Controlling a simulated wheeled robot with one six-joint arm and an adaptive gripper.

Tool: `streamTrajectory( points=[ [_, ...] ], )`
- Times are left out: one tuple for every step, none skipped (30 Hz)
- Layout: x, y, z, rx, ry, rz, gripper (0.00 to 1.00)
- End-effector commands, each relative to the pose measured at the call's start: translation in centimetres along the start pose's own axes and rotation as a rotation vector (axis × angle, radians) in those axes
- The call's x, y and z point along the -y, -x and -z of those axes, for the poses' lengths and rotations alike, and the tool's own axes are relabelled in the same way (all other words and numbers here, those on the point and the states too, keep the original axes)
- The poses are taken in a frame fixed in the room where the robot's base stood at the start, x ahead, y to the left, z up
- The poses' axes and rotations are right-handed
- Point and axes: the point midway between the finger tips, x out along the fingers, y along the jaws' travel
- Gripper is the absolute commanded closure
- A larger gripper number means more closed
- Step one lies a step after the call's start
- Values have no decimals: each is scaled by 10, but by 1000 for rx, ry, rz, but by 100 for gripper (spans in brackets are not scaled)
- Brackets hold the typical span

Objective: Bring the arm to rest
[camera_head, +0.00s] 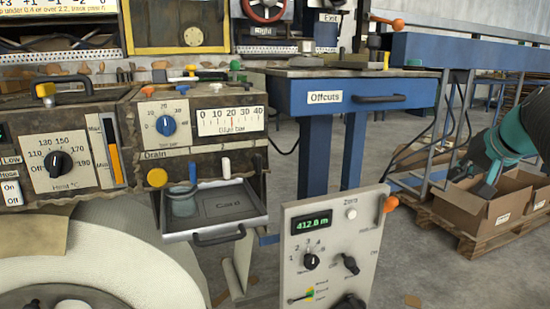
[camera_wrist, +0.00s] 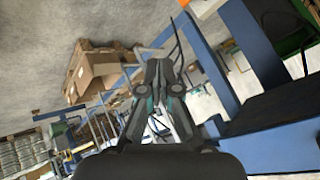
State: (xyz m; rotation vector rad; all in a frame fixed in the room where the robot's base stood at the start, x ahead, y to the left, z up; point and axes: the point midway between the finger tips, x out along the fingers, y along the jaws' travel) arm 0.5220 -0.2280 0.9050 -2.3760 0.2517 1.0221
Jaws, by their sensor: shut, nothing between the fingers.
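My gripper (camera_wrist: 159,66) shows in the wrist view with its two dark fingers together, holding nothing. In the head view a teal and dark grey part of my arm shows at the right edge, in front of the cardboard boxes; most of the arm is out of that view. In the wrist view a cardboard box (camera_wrist: 98,70) lies beyond and to the left of the fingers, apart from them.
A blue bench with an "Offcuts" drawer (camera_head: 385,99) stands in the middle. Open cardboard boxes (camera_head: 492,214) sit on a pallet (camera_head: 455,231) at right. A control panel (camera_head: 328,250) and an open tray (camera_head: 215,222) are in front. Floor between bench and boxes is mostly clear.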

Motion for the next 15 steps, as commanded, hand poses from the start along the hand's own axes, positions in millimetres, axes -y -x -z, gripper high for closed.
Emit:
streamTrajectory(
  points=[
    [3, -6, -31, 39, 3, -31, 100],
    [3, -10, -49, 61, 5, -52, 100],
    [3, -14, -72, 87, 12, -79, 100],
    [2, -16, -90, 107, 18, -99, 100],
    [3, -18, -108, 125, 29, -117, 100],
    [2, -20, -132, 148, 46, -140, 100],
    [2, -21, -150, 165, 61, -157, 100],
    [2, -22, -168, 182, 79, -173, 100],
    [1, -23, -192, 202, 107, -191, 100],
    [0, -23, -210, 216, 131, -204, 100],
    [0, -23, -229, 230, 157, -215, 100],
    [-2, -22, -252, 247, 197, -227, 100],
    [-3, -21, -269, 258, 227, -234, 100],
    [-4, -21, -285, 268, 259, -239, 100],
    [-5, -19, -304, 279, 306, -241, 100]
  ],
)
